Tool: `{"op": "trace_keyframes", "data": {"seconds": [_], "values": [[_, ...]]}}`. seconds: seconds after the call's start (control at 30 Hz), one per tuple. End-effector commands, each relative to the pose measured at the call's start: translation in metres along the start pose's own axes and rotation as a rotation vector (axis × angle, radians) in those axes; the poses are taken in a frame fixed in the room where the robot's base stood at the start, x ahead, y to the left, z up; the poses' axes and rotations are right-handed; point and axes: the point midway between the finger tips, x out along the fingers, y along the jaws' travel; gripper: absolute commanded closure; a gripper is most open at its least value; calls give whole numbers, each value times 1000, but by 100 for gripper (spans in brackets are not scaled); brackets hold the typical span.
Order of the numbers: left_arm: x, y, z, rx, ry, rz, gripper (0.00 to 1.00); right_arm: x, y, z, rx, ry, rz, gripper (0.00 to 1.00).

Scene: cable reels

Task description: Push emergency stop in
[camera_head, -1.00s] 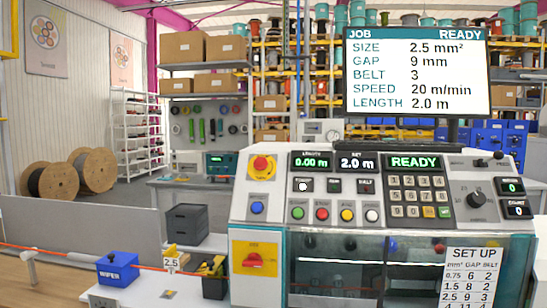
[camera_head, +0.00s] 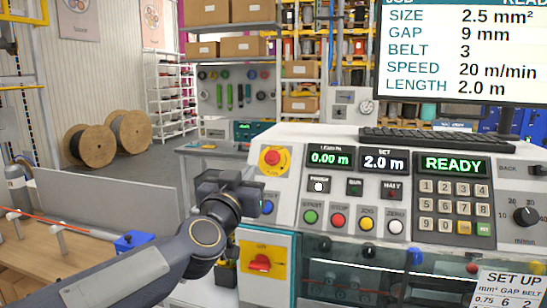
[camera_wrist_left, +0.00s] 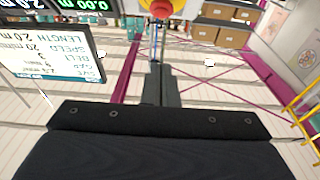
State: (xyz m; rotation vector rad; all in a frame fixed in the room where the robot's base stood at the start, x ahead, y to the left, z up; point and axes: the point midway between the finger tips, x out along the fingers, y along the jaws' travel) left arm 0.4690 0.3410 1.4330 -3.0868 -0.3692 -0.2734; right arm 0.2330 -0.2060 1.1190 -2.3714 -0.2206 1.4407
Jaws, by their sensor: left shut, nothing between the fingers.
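The emergency stop (camera_head: 272,157) is a red mushroom button on a yellow plate at the upper left of the control panel. My left gripper (camera_head: 228,188) is in front of the panel's left edge, below and left of the button in the head view. Its fingers are mostly hidden there by the gripper body. In the left wrist view, which looks upside down, the left gripper (camera_wrist_left: 160,68) shows its fingers together and empty. The red button (camera_wrist_left: 161,8) is at the top edge, beyond the fingertips; I see no contact. My right gripper is not in view.
Start, stop, jog and zero buttons (camera_head: 352,220) sit right of my gripper. A red rotary switch on yellow (camera_head: 263,260) is below it. A keyboard (camera_head: 440,138) lies on top of the console.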

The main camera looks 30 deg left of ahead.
Motion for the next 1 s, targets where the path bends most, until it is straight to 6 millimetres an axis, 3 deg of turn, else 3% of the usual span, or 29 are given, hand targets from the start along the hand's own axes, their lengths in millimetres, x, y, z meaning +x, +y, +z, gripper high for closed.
{"op": "trace_keyframes", "data": {"seconds": [0.27,0.7,0.8,1.0], "values": [[13,1,1,-1,-2,2,100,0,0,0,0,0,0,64],[102,1,2,3,-3,2,100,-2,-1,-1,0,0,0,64],[113,1,18,2,-4,2,100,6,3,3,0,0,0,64],[126,1,27,1,-1,3,100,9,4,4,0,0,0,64]]}}
